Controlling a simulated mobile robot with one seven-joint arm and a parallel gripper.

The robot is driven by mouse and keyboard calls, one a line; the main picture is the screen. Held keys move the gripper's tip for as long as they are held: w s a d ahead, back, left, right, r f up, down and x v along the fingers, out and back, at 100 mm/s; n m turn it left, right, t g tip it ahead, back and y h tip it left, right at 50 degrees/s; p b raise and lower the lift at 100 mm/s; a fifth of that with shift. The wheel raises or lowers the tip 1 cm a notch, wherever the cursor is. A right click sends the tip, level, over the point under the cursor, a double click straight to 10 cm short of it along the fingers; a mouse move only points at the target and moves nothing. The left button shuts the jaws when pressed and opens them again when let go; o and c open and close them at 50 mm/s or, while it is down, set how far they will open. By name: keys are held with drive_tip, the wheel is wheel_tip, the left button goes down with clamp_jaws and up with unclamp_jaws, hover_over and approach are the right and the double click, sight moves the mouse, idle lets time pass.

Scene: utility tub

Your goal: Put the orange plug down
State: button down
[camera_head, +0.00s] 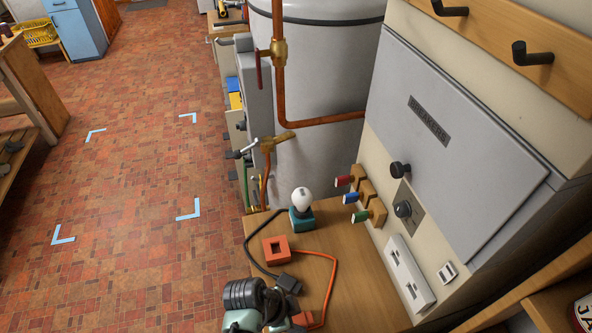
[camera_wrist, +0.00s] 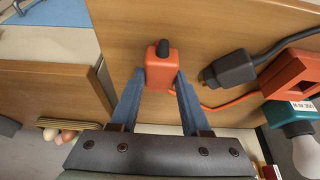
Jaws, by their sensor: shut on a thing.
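The orange plug (camera_wrist: 160,66) is between the two blue-grey fingers of my gripper (camera_wrist: 161,82) in the wrist view. The fingers close on its sides, and its dark end points away from my palm. In the head view the orange plug (camera_head: 303,319) shows at the bottom, low over the wooden worktop (camera_head: 345,262), partly hidden by my gripper. An orange cord runs from it to the right in the wrist view. I cannot tell whether the plug touches the wood.
A black plug (camera_head: 288,283) with a dark cord lies close beside the orange plug. An orange square block (camera_head: 277,249) and a teal lamp base with a white bulb (camera_head: 302,207) stand farther back. A grey panel (camera_head: 455,135) rises on the right. Bare wood lies right of the orange cord.

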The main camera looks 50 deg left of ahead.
drive_tip(key=shift+f, duration=0.4)
drive_tip(key=shift+f, duration=0.1)
drive_tip(key=shift+c, duration=1.9)
unclamp_jaws()
drive_tip(key=v, duration=1.2)
drive_tip(key=shift+b, duration=0.3)
